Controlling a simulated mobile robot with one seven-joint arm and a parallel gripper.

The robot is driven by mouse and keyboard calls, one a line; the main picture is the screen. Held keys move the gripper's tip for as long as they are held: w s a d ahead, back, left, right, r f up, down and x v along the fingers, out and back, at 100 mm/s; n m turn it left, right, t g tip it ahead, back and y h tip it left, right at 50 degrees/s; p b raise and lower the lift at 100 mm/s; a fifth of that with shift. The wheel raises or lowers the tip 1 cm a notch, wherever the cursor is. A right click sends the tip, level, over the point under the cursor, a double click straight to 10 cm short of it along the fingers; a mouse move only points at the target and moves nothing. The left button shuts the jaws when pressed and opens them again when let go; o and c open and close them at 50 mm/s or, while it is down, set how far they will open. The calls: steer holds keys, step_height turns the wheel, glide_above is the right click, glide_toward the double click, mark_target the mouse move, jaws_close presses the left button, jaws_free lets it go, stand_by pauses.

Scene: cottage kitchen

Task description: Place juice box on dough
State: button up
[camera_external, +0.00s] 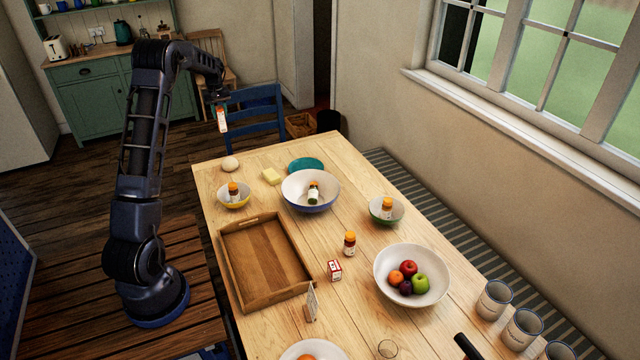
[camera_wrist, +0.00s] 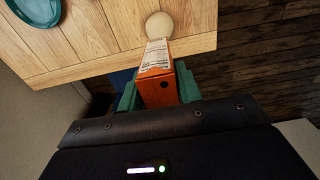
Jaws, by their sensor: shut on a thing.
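The juice box (camera_external: 222,121), orange with a white label side, is held in my gripper (camera_external: 219,105), high beyond the far left corner of the table. In the wrist view the juice box (camera_wrist: 158,88) sits between the two green fingers of my gripper (camera_wrist: 158,94), which is shut on it. The dough (camera_external: 230,163) is a pale round lump on the table near its far left corner. In the wrist view the dough (camera_wrist: 159,25) shows just past the box's top end, close to the table edge. The box appears apart from the dough.
A large bowl (camera_external: 311,205) and a wooden tray (camera_external: 231,266) stand nearer. A blue chair (camera_external: 255,112) stands behind the table.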

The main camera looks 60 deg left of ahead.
mark_target(221, 119)
step_height(221, 119, down, 16)
steer(key=shift+r, duration=0.2)
stand_by(0.4)
steer(key=shift+f, duration=0.1)
steer(key=o, duration=1.1)
step_height(221, 119, up, 12)
steer(key=shift+r, duration=0.15)
steer(key=shift+w, duration=0.1)
